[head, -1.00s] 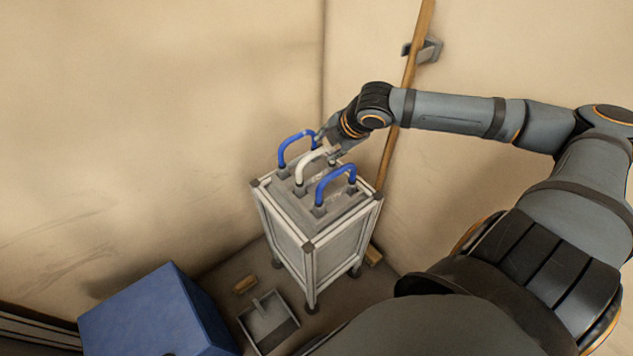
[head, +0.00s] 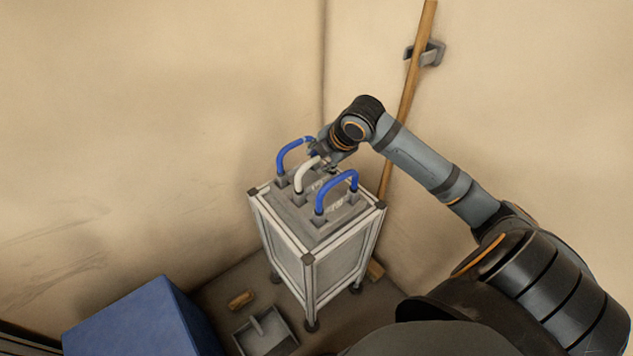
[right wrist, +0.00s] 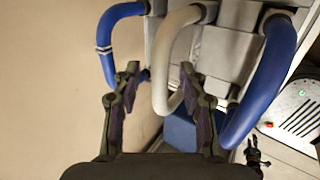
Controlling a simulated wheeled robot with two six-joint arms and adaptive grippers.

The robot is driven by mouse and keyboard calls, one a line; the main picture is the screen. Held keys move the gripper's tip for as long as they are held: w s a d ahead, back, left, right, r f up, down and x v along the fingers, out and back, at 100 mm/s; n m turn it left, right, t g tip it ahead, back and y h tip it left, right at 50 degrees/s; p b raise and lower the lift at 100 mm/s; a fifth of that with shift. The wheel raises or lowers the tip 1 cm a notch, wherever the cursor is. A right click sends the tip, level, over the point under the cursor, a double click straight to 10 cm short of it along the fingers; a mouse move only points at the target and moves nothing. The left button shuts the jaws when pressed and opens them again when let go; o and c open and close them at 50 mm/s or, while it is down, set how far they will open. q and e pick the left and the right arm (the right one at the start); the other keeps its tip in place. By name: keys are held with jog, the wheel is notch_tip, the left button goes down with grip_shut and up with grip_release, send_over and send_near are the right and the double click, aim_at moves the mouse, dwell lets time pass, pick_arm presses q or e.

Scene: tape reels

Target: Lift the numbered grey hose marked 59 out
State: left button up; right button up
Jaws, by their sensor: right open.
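The pale grey hose (head: 302,176) arches between two blue hoses on top of a framed stand (head: 285,228). Both its ends appear to sit in the stand's top. I cannot read a 59 on it. My right gripper (head: 321,157) is at the far part of the grey hose. In the right wrist view the gripper (right wrist: 160,75) is open, with the grey hose (right wrist: 166,50) passing between its fingers, not gripped. A small dark claw-like shape at the lower right there may be my left gripper (right wrist: 256,158); its jaws are unclear.
One blue hose (head: 283,160) stands close beyond the right gripper, another (head: 339,179) on the near side. A wooden pole (head: 408,95) leans by the wall behind. A blue box (head: 140,322), a dustpan (head: 268,334) and a wood block (head: 241,300) are on the floor.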

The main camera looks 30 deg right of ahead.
jog(key=shift+w+f, duration=0.25)
jog(key=shift+f, duration=0.1)
grip_shut()
dwell(0.6)
